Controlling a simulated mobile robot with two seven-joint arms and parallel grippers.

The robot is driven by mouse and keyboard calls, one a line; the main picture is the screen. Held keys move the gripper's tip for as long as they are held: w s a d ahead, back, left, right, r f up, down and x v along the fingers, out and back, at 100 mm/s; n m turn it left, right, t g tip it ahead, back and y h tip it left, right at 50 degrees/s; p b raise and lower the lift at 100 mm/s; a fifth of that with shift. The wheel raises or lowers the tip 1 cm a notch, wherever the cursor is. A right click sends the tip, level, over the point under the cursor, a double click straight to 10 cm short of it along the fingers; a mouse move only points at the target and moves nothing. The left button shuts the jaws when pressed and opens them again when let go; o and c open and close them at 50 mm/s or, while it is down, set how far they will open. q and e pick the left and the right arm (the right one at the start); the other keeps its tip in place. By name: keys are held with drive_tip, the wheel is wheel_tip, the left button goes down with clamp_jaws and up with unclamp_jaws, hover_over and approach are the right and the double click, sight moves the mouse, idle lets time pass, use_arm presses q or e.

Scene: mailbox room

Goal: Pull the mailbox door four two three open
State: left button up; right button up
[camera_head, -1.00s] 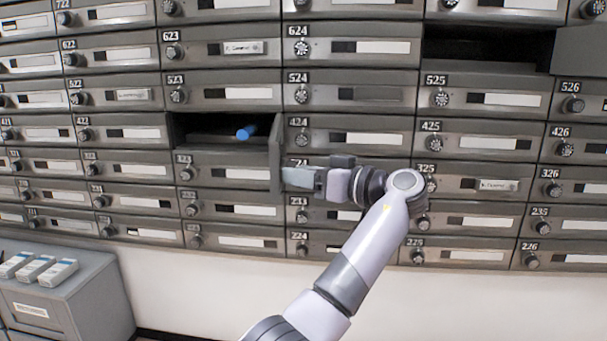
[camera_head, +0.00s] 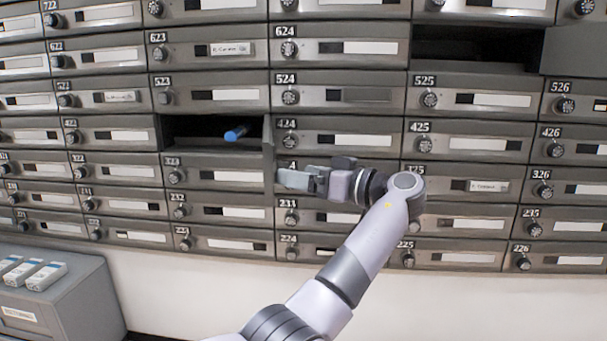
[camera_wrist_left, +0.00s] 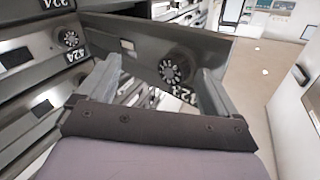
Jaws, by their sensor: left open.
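Mailbox door four two three (camera_head: 268,150) stands swung open at the right side of its compartment (camera_head: 190,133), nearly edge-on in the head view. A blue rolled item (camera_head: 236,133) lies inside. My left gripper (camera_head: 284,179) is just right of the door's lower part, in front of the boxes below 424, with its fingers pointing left. In the left wrist view the door's face (camera_wrist_left: 205,50) with its dial knob (camera_wrist_left: 176,70) and number shows beyond the open fingers (camera_wrist_left: 158,80). I cannot tell if they touch it. My right gripper is not in view.
Shut mailbox doors surround the compartment, including 424 (camera_head: 340,139) on its right. Another open compartment (camera_head: 475,48) is at upper right. A grey cabinet (camera_head: 70,297) with several small boxes stands at lower left. The white wall below the boxes is clear.

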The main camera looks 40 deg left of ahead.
use_arm(q)
drive_tip(key=shift+o, duration=0.7)
drive_tip(key=shift+w+a+r+m+t, duration=0.1)
drive_tip(key=shift+w+a+m+t, duration=0.2)
drive_tip(key=shift+w+a, duration=0.25)
drive_tip(key=shift+s+d+r, duration=0.1)
drive_tip(key=shift+d+r, duration=0.05)
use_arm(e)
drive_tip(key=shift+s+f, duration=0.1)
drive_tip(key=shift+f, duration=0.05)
use_arm(q)
drive_tip(key=d, duration=0.7)
drive_tip(key=shift+s+d+f+p, duration=0.25)
drive_tip(key=shift+d+p, duration=0.05)
drive_tip(key=shift+d, duration=0.05)
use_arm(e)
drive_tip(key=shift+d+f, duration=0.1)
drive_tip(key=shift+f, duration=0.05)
